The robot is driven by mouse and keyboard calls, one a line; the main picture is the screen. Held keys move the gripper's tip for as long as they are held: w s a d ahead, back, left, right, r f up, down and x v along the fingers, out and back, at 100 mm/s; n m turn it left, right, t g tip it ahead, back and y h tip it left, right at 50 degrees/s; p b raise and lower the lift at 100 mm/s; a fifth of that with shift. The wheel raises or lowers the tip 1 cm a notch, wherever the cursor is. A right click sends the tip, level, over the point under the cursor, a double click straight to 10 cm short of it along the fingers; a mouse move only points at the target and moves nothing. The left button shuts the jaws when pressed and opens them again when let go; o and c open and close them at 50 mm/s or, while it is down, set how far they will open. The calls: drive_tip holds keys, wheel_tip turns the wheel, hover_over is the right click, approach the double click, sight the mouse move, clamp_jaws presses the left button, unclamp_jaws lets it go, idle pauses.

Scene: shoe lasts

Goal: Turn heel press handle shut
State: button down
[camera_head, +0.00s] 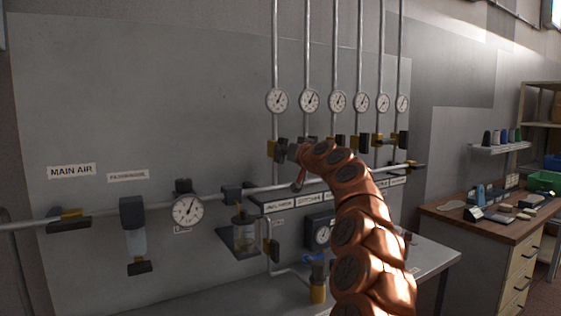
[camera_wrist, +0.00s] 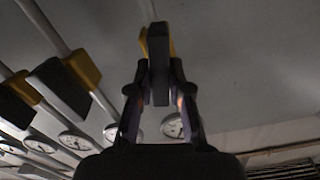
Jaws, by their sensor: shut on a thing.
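My gripper (camera_wrist: 158,98) shows in the wrist view with its two fingers closed on both sides of a dark handle (camera_wrist: 158,62). A yellow valve part (camera_wrist: 171,45) shows behind that handle, below a thin pipe. In the head view my copper arm curls left to the left end of a row of valves, where a dark valve part (camera_head: 271,149) shows beside its tip. The gripper's fingers are not clear there. Labels (camera_head: 282,204) hang below the row, too small to read, so I cannot tell which names the heel press. The handle's exact angle is unclear.
Other dark handles with yellow parts (camera_wrist: 83,68) sit close to the left in the wrist view. Several gauges (camera_head: 277,101) stand on the pipes above the row. A main-air valve (camera_head: 70,218) and filter (camera_head: 133,228) are left. A workbench (camera_head: 470,222) stands right.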

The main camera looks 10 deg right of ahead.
drive_tip(key=m, duration=0.3)
drive_tip(key=shift+a, duration=0.1)
drive_tip(key=m+p, duration=0.3)
drive_tip(key=m, duration=0.3)
drive_tip(key=m+p, duration=0.2)
drive_tip(key=m, duration=0.2)
drive_tip(key=shift+f, duration=0.15)
drive_tip(key=shift+d+f+m+p, duration=0.2)
drive_tip(key=shift+m+p, duration=0.1)
drive_tip(key=shift+m, duration=0.7)
drive_tip(key=shift+w, duration=0.1)
drive_tip(key=c, duration=1.1)
unclamp_jaws()
